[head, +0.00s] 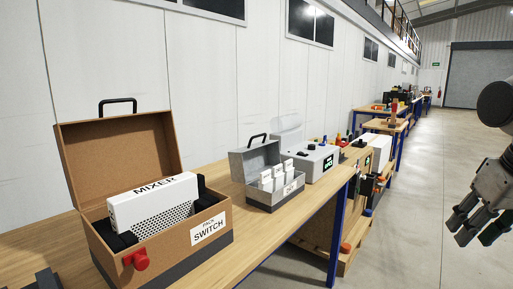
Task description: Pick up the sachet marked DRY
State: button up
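Several small white upright packets, likely the sachets (277,172), stand in an open grey case (268,201) on the workbench. The case has a white label (292,188) on its front, too small to read surely. The print on the packets is also too small to read, so I cannot tell which is marked DRY. My gripper (477,234) hangs at the right edge, over the floor, well apart from the case. Its fingers look spread with nothing between them.
A cardboard-brown case (165,250) labelled PACK SWITCH holds a white MIXER unit (153,202) at the near left. A grey device (312,163) with a display stands behind the grey case. More benches (385,124) line the wall. The aisle floor (405,215) is clear.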

aim_at(278, 175)
jog(key=l+u, duration=0.4)
jog(key=l, duration=0.3)
jog(key=l+u, duration=0.4)
jog(key=l, duration=0.35)
